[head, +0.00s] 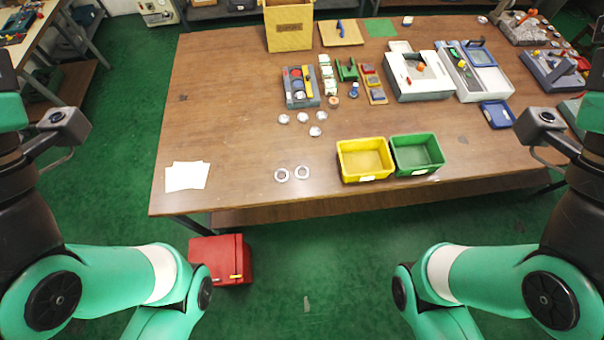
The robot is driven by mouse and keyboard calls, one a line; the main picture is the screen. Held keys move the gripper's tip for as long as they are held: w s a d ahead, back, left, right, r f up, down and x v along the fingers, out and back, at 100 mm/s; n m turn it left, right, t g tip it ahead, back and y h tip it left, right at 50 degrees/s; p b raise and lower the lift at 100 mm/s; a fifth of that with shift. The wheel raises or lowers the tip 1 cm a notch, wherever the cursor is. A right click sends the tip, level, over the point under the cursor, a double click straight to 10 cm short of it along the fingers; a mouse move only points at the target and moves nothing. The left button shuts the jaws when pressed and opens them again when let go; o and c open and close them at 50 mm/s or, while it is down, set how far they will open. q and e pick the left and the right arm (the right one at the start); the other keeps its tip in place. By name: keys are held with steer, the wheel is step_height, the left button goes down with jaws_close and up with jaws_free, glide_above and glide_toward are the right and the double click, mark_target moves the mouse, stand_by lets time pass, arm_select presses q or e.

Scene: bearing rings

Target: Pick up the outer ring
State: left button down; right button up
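Two small silvery rings lie apart, side by side, near the front edge of the brown table: a left ring (281,175) and a right ring (302,172). Both have dark-looking centres. At this size I cannot tell which one is the outer ring. Parts of both my arms show at the left and right edges and along the bottom. Neither of my grippers is in view.
Yellow (364,160) and green (417,154) bins stand right of the rings. White sheets (187,176) lie left. Several shiny round parts (315,131) lie behind. Fixtures and trays, including a grey tray (300,87), crowd the back. Table around the rings is clear.

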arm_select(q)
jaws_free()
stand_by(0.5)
